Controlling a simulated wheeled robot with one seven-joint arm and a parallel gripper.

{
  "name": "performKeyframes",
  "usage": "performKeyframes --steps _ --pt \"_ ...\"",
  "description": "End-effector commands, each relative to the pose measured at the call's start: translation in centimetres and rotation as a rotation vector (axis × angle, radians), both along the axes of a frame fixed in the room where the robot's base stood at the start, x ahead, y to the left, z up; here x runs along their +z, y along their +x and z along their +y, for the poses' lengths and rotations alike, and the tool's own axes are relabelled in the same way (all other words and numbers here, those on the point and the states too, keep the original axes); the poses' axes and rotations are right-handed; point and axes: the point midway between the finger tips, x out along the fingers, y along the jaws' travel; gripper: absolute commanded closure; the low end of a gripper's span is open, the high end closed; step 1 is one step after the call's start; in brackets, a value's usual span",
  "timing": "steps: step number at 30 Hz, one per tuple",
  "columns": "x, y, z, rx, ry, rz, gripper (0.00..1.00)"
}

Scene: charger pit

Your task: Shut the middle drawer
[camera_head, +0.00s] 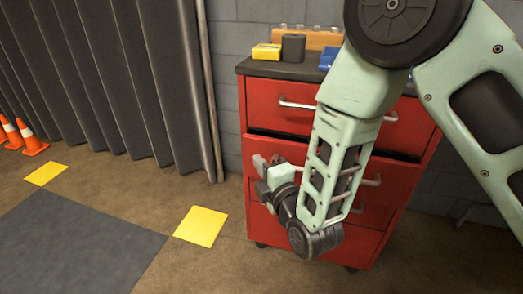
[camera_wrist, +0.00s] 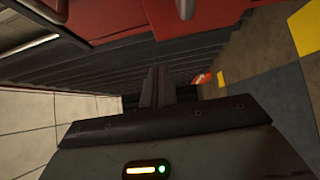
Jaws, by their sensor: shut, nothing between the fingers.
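The red cabinet (camera_head: 280,92) stands against the grey wall in the head view. Its middle drawer (camera_head: 285,150) stands out, with a dark gap showing above its front. The right part of its handle (camera_head: 372,181) shows beside my arm; my arm hides much of the drawer front. My gripper (camera_head: 259,163) is shut and empty at the left part of that drawer front; I cannot tell whether it touches. In the wrist view my shut fingers (camera_wrist: 157,78) point toward the dark curtain, with a red panel (camera_wrist: 105,18) and a handle (camera_wrist: 186,8) at the top.
The top drawer has its own handle (camera_head: 298,104). A yellow box (camera_head: 266,51), a dark cup (camera_head: 293,47) and a wooden rack (camera_head: 315,39) stand on the cabinet. A dark curtain (camera_head: 110,80) hangs at left. Orange cones (camera_head: 30,138) stand far left. The floor left of the cabinet is clear.

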Motion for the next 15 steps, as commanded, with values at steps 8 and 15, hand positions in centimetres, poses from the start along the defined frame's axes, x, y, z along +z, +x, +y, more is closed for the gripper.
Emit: performKeyframes --steps 8,15 --pt "-0.2 4.9 1.0 -0.003 0.002 -0.001 1.0" --pt "0.0 6.8 0.4 -0.001 0.001 0.0 1.0"
